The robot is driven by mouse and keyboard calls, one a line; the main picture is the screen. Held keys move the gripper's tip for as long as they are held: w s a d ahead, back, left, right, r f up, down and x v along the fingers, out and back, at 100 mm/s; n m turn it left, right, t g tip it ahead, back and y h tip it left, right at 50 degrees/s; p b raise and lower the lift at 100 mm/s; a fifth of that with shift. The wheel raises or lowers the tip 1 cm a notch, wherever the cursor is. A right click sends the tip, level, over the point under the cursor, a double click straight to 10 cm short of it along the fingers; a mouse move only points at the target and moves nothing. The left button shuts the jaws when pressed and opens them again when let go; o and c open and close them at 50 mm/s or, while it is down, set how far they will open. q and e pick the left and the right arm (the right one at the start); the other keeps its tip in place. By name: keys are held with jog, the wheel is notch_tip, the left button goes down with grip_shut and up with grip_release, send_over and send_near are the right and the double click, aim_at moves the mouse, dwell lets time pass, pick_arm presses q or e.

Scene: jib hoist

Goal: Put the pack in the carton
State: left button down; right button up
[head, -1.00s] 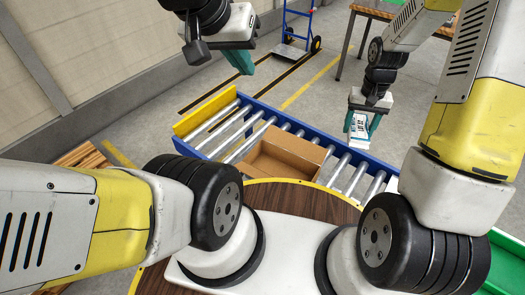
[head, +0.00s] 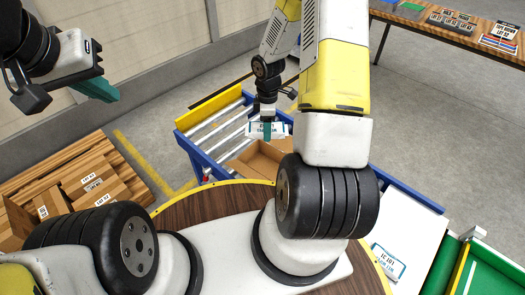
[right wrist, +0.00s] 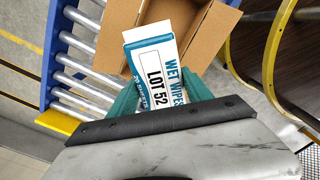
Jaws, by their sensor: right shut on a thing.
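The pack (right wrist: 152,72) is a white and teal box marked WET WIPES, LOT 52. My right gripper (right wrist: 160,97) is shut on it, with a teal finger on each side. In the head view the pack (head: 281,129) shows beside the fingers of that gripper (head: 267,131), near the far edge of the carton. The open brown carton (head: 262,158) stands on the roller conveyor, partly hidden by my right arm. In the right wrist view the carton (right wrist: 192,22) lies beyond the pack's far end. My left gripper (head: 98,88) hangs at the upper left, apart from everything; its finger gap is unclear.
The roller conveyor has a blue frame (head: 196,156) and a yellow end plate (head: 207,110). Closed boxes (head: 92,182) lie on a pallet at the left. A wooden table (head: 425,22) with several packs stands at the back right. Another pack (head: 387,262) lies on a white surface.

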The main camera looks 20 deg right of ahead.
notch_tip(320, 180, down, 8)
jog(key=d+n, duration=0.3)
jog(key=n, duration=2.4)
send_over(274, 177)
notch_tip(274, 177, down, 7)
notch_tip(274, 177, down, 10)
jog(key=shift+f, duration=0.2)
jog(key=shift+f, duration=0.1)
jog(key=o, duration=1.4)
jog(key=shift+o, duration=0.2)
